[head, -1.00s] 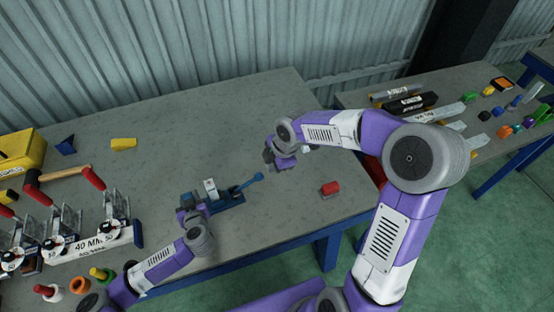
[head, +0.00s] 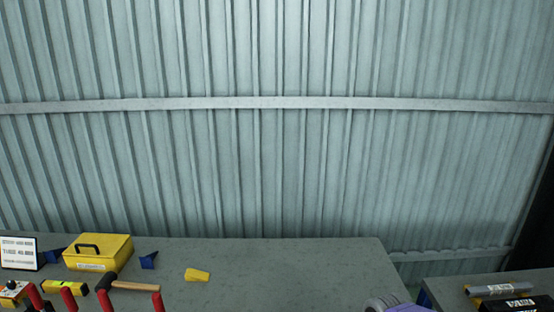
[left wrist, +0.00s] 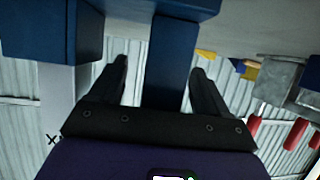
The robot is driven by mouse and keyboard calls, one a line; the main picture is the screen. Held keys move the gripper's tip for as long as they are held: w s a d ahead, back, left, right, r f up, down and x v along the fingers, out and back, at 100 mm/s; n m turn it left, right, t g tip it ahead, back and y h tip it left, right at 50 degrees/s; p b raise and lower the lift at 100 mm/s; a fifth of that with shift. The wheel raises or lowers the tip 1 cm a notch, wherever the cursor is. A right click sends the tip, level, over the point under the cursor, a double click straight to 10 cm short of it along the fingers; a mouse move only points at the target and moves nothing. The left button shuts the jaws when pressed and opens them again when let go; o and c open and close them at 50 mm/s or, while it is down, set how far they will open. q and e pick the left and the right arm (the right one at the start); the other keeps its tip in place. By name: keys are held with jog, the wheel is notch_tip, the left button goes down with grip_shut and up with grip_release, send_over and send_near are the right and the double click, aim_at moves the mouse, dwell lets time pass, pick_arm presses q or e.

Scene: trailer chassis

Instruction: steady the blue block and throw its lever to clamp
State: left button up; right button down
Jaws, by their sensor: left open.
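In the left wrist view, dark blue parts of the blue block (left wrist: 75,35) fill the upper left and top. A blue upright bar (left wrist: 172,60) of it shows between the fingers of my left gripper (left wrist: 160,67). This gripper is open, one finger on each side of the bar, with visible gaps; I cannot tell whether either finger touches it. The lever cannot be made out there. The head view is now tilted up to the wall and shows neither the block, the lever nor my left gripper. Only a bit of my right arm shows at its bottom edge; its gripper is out of view.
The grey table (head: 290,265) runs along the corrugated wall (head: 280,170). On it are a yellow case (head: 98,255), a hammer (head: 130,285), a yellow wedge (head: 197,275) and a blue wedge (head: 148,260). A second table (head: 450,295) stands at the right.

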pick_arm(q)
jog(key=p+v, duration=0.3)
jog(key=v, duration=0.1)
jog(key=shift+r, duration=0.25)
jog(key=p+v, duration=0.3)
jog(key=shift+s, duration=0.5)
jog(key=o, duration=0.4)
jog(key=shift+o, duration=0.2)
jog(key=v, duration=0.7)
jog(key=shift+s, duration=0.2)
